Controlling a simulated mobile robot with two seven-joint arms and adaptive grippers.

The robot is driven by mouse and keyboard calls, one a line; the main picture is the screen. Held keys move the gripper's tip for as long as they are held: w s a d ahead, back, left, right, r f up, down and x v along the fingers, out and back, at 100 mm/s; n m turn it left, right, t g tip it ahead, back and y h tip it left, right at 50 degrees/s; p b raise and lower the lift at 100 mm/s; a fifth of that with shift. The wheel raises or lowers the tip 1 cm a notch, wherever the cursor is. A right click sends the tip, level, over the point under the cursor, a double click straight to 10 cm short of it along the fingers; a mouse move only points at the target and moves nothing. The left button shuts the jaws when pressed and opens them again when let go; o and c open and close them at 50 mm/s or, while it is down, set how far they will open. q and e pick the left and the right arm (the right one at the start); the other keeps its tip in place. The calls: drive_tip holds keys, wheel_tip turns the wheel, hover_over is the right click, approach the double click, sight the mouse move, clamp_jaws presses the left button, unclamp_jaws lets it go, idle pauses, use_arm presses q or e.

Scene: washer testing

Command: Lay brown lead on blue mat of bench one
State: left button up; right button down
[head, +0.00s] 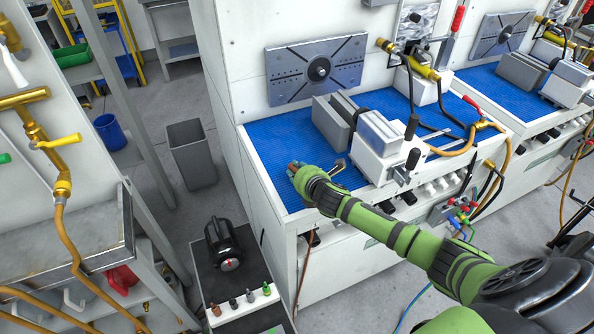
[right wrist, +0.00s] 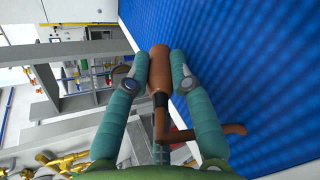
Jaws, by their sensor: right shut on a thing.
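My right gripper (head: 296,171) is over the front left part of the blue mat (head: 268,141) on the nearer bench. In the right wrist view, my right gripper (right wrist: 160,80) is shut on the brown lead (right wrist: 159,66), with one teal finger on each side of its thick brown end. A black collar and a bent brown tail extend from that end toward the camera. The blue mat (right wrist: 245,60) fills the right side of that view, close behind the lead. I cannot tell whether the lead touches the mat. My left gripper is not in view.
A grey vise-like fixture (head: 345,122) stands on the mat right of my gripper. A low stand with a black device (head: 226,243) and several coloured plugs is left of the bench. A grey bin (head: 191,153) stands behind it. The mat's left part is mostly clear.

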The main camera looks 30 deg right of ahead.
drive_tip(key=c, duration=1)
unclamp_jaws()
drive_tip(key=shift+s, duration=0.15)
drive_tip(key=v, duration=1.1)
drive_tip(key=shift+s+r, duration=0.2)
drive_tip(key=shift+s, duration=0.1)
